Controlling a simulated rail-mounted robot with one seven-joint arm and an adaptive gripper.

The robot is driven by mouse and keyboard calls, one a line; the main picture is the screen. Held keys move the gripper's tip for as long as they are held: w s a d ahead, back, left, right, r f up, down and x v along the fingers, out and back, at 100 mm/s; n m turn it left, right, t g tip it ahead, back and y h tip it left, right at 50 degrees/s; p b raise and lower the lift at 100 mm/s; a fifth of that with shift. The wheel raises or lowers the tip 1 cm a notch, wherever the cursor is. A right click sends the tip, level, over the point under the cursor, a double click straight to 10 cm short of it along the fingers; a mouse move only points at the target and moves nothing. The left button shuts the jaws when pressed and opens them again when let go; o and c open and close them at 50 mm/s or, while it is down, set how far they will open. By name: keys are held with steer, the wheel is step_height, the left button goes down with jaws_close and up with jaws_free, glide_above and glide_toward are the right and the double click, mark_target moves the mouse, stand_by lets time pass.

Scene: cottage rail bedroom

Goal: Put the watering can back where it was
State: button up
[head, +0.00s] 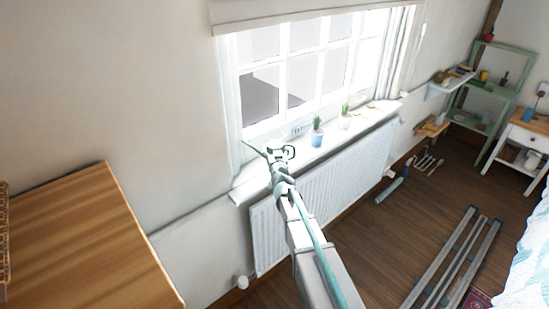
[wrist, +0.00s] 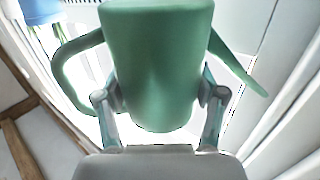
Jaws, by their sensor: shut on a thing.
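The green watering can (wrist: 158,50) is held between the two fingers of my gripper (wrist: 160,100) in the wrist view. Its curved handle (wrist: 70,75) is on the left and its spout (wrist: 238,68) points to the right. In the head view my gripper (head: 278,156) is over the left part of the white windowsill (head: 248,185). There the can's body is largely hidden by my gripper, with its thin spout (head: 252,147) showing to the left. I cannot tell whether the can touches the sill.
A blue pot with a plant (head: 317,138) stands on the sill right of my gripper, and a pale pot (head: 345,122) stands farther along. The window is behind. A white radiator (head: 330,190) is below, and a wooden top (head: 80,240) is at left.

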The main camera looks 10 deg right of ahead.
steer(key=shift+w+a+f+b, duration=0.1)
steer(key=shift+w+f+b, duration=0.1)
steer(key=shift+f, duration=0.7)
steer(key=shift+w+f+b, duration=0.1)
steer(key=shift+f+b, duration=0.05)
steer(key=shift+f, duration=0.75)
steer(key=shift+f, duration=0.1)
steer(key=o, duration=1.5)
steer(key=shift+f, duration=0.1)
